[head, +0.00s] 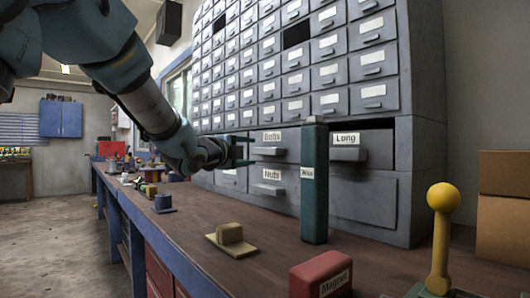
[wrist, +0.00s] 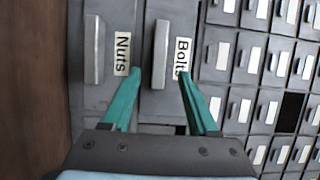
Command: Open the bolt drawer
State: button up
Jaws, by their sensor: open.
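The bolt drawer, labelled "Bolts" (head: 272,136), is a wide grey drawer in the lower part of the cabinet and looks shut. Its grey bar handle (head: 268,151) shows in the head view; in the wrist view the handle (wrist: 161,52) stands in line with the gap between my fingers. My gripper (head: 243,151) has teal fingers, is open, and reaches toward the drawer front from the left. In the wrist view my gripper (wrist: 159,74) is empty, with fingertips on either side of the handle's near end. I cannot tell if they touch anything.
The nuts drawer (head: 270,189) is directly below. A red magnet block (head: 320,275), a yellow-knobbed lever (head: 442,220) and a tan block (head: 230,235) occupy the bench.

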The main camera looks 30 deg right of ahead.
aim_at(264, 152)
jog(key=p+x, duration=0.1)
jog(key=x, duration=0.7)
jog(key=shift+w+d, duration=0.15)
jog(key=shift+d, duration=0.05)
jog(key=shift+c, duration=0.3)
grip_shut()
jog(key=shift+f, duration=0.1)
dwell(0.7)
